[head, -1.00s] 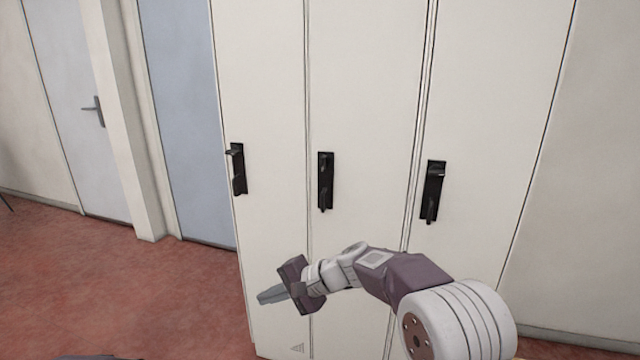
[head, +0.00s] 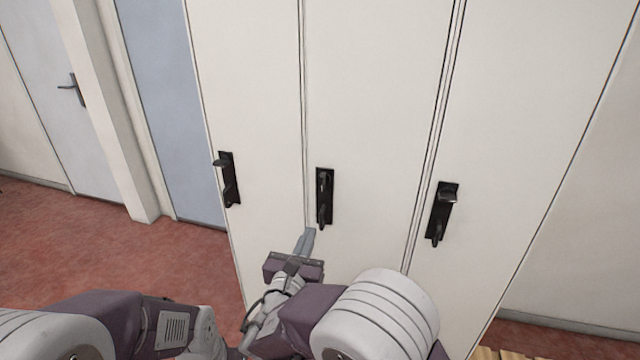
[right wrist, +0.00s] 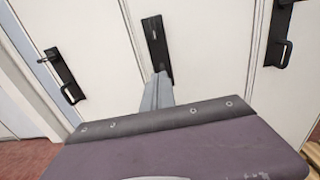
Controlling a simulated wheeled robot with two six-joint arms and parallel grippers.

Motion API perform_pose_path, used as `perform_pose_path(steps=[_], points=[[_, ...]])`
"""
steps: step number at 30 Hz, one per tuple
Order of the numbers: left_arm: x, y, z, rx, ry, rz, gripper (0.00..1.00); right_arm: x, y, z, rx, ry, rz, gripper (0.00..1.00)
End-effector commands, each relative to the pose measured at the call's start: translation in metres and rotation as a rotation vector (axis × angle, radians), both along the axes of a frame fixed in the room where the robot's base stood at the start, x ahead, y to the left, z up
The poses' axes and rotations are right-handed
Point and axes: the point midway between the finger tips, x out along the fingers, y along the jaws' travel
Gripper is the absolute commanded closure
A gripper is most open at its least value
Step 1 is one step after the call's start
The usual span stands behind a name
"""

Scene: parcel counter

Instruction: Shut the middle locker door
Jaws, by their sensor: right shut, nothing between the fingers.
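The middle locker door (head: 372,90) is a tall off-white panel with a black handle plate (head: 325,197). It looks about level with its neighbours; I cannot tell whether a small gap stands at its edge. My right gripper (head: 307,240) is shut and empty, its fingertips just below the middle handle, near the seam with the left door. In the right wrist view the shut fingers (right wrist: 158,92) point at the lower end of the black handle plate (right wrist: 156,45). Whether they touch the door is unclear. My left arm shows at lower left; its gripper is out of view.
The left locker door (head: 245,80) and right locker door (head: 530,110) have black handles too. A blue panel (head: 170,90) and a grey door (head: 50,110) stand further left. Red floor (head: 110,260) is open at the left.

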Motion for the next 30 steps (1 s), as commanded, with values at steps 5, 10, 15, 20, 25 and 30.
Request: perform_pose_path(steps=[5,10,15,20,25,30], points=[[-0.001,0.0,0.003,0.0,0.002,0.0,0.64,-0.006,0.014,0.003,0.003,0.002,0.03,1.0],[-0.001,0.0,0.003,0.0,0.002,0.0,0.64,0.01,0.008,0.002,0.005,0.001,0.024,1.0],[-0.001,0.0,0.003,0.0,0.002,0.0,0.64,0.045,-0.002,0.002,0.005,0.001,0.022,1.0],[-0.001,0.0,0.004,0.0,0.002,0.0,0.64,0.08,-0.01,0.002,0.005,0.001,0.022,1.0],[-0.001,0.0,0.005,0.0,0.002,0.0,0.64,0.11,-0.017,0.002,0.005,0.001,0.023,1.0],[-0.001,0.0,0.006,0.0,0.002,0.0,0.64,0.127,-0.021,0.002,0.005,0.002,0.025,1.0]])
